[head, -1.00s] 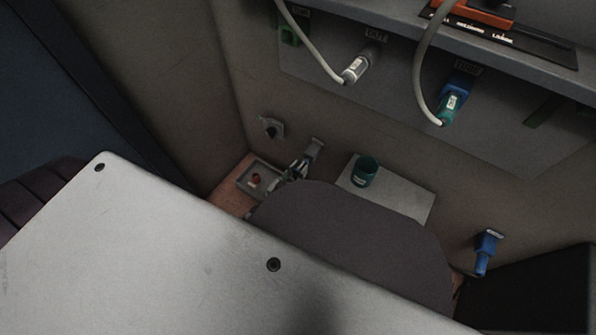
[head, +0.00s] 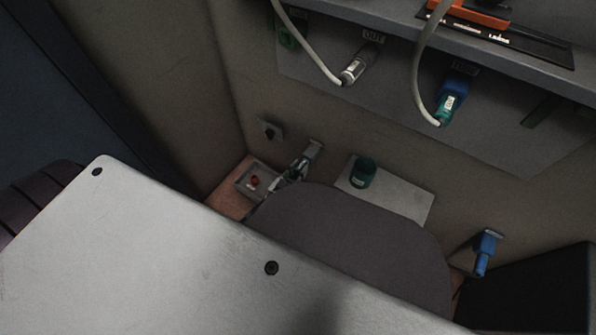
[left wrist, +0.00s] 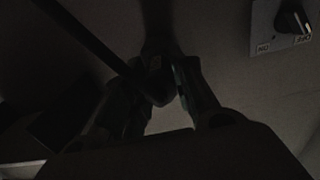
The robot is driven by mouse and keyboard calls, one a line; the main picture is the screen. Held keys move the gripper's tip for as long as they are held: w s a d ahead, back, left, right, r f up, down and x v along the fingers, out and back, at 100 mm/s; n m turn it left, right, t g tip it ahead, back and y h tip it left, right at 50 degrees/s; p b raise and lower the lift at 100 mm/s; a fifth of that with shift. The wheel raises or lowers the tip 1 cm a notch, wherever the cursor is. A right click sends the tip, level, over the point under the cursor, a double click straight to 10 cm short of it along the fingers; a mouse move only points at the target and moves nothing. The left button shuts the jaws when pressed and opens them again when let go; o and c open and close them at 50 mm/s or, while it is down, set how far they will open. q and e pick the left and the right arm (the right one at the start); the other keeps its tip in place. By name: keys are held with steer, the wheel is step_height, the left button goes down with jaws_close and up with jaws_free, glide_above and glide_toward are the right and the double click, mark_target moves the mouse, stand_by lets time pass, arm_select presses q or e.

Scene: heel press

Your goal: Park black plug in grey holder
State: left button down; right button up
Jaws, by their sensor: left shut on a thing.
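My left gripper (head: 294,172) shows small in the head view, low by the back wall, partly hidden behind a dark rounded part of my own arm. It also shows in the left wrist view (left wrist: 165,88), very dark, with its fingers closed around a dark plug (left wrist: 157,92). A black cable runs from there to the upper left. The grey holder (head: 314,147) appears as a small bracket on the wall, right at the fingertips in the head view. I cannot tell whether the plug sits in it. My right gripper is out of view.
White (head: 354,70) and green (head: 446,106) cable plugs sit in the panel above.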

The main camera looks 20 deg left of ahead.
arm_select(q)
steer(key=c, duration=1.1)
jaws_free()
steer(key=shift+s, duration=0.1)
steer(key=s+a, duration=0.1)
steer(key=s, duration=1)
steer(key=shift+s+a, duration=0.3)
steer(key=shift+a, duration=0.05)
steer(key=shift+r, duration=0.1)
step_height(320, 180, up, 33)
steer(key=p, duration=3.3)
steer(key=shift+r+p, duration=0.45)
steer(key=shift+p, duration=0.1)
